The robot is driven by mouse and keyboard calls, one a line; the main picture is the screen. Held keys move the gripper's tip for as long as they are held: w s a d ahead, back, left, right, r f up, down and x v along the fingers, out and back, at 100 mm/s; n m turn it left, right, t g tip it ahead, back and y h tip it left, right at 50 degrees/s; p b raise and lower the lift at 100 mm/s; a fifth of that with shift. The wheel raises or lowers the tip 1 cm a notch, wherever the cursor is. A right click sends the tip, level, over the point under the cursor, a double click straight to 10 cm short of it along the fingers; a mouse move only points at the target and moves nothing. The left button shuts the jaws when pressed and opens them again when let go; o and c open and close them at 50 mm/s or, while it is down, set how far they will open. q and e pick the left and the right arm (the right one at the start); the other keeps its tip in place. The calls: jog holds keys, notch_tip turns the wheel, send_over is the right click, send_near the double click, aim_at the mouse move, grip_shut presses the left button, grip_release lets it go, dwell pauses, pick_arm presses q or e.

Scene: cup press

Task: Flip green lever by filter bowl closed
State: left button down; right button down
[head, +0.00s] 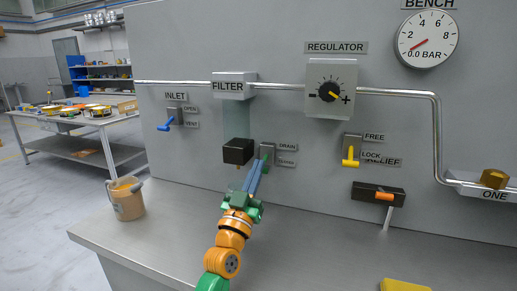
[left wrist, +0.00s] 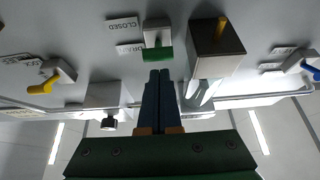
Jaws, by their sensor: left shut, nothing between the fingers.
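The green lever (left wrist: 157,54) sits on a small grey mount on the panel, beside the filter bowl. In the head view the green lever (head: 265,157) is partly hidden by my gripper. I cannot tell which label it points at. The filter bowl (head: 236,122) hangs under the FILTER block, with a black block (head: 238,151) at its bottom; the black block (left wrist: 216,48) also shows in the left wrist view. My left gripper (head: 261,166) is shut and empty, its fingertips (left wrist: 158,74) at or just short of the green lever; contact is unclear. My right gripper is out of view.
A blue lever (head: 165,126) is to the left, and a yellow lever (head: 350,156) and a black block with an orange part (head: 379,195) to the right. A bucket (head: 127,198) stands on the grey bench (head: 175,222). A yellow item (head: 403,286) lies at the front.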

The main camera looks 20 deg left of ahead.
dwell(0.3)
pick_arm(q)
jog(key=s, duration=1.3)
jog(key=shift+a+f+p, duration=0.25)
jog(key=shift+f+p, duration=0.05)
jog(key=shift+p, duration=0.05)
